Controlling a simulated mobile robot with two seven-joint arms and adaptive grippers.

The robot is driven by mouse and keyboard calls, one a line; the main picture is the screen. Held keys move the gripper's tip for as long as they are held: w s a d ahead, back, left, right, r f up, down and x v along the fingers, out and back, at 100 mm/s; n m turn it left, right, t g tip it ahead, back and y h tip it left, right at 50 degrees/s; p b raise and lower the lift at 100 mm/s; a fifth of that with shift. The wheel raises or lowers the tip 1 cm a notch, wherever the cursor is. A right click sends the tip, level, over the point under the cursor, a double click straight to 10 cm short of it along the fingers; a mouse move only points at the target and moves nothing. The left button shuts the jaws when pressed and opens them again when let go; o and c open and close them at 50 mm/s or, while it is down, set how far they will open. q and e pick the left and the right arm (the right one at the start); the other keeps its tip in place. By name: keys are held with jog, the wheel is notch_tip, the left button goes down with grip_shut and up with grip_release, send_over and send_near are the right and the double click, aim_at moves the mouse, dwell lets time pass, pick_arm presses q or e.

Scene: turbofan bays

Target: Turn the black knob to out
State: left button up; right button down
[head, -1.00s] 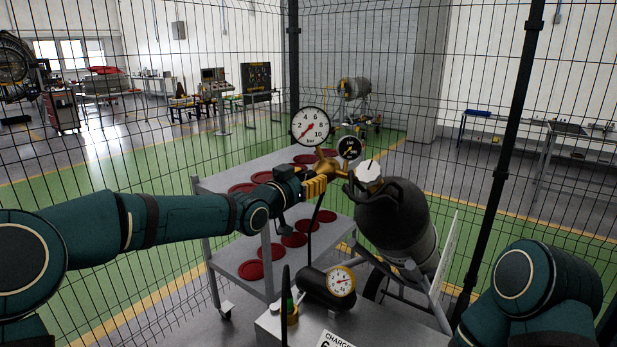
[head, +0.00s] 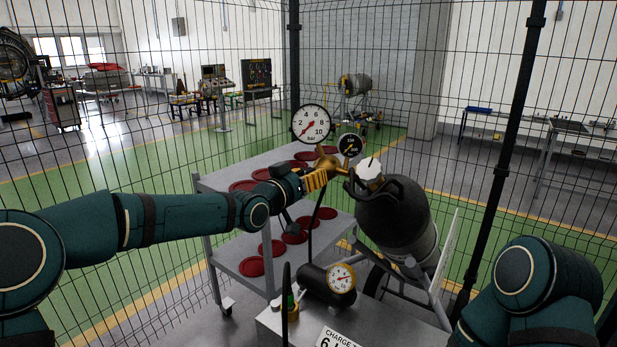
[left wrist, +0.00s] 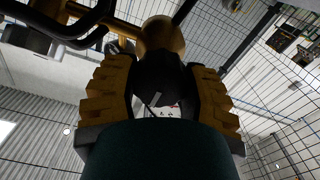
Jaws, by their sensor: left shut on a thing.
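The black knob (left wrist: 160,82) sits on the brass regulator body (left wrist: 162,35) and shows between my fingers in the left wrist view. My left gripper (left wrist: 162,98) is shut on the knob, with one yellow ribbed finger on each side of it. In the head view my left gripper (head: 322,176) reaches the left side of the brass regulator (head: 328,163) and hides the knob. A large white bar gauge (head: 311,124) and a small black gauge (head: 350,146) stand on the regulator. No mark for out is readable. My right gripper is not in view.
A dark gas cylinder (head: 395,220) with a white valve handwheel (head: 369,170) stands right of the regulator. A grey cart (head: 240,270) with red discs is behind my left arm. A smaller gauge (head: 341,278) sits on a box in front. Wire mesh fencing surrounds the area.

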pick_arm(q)
jog(key=o, duration=1.2)
jog(key=v, duration=1.2)
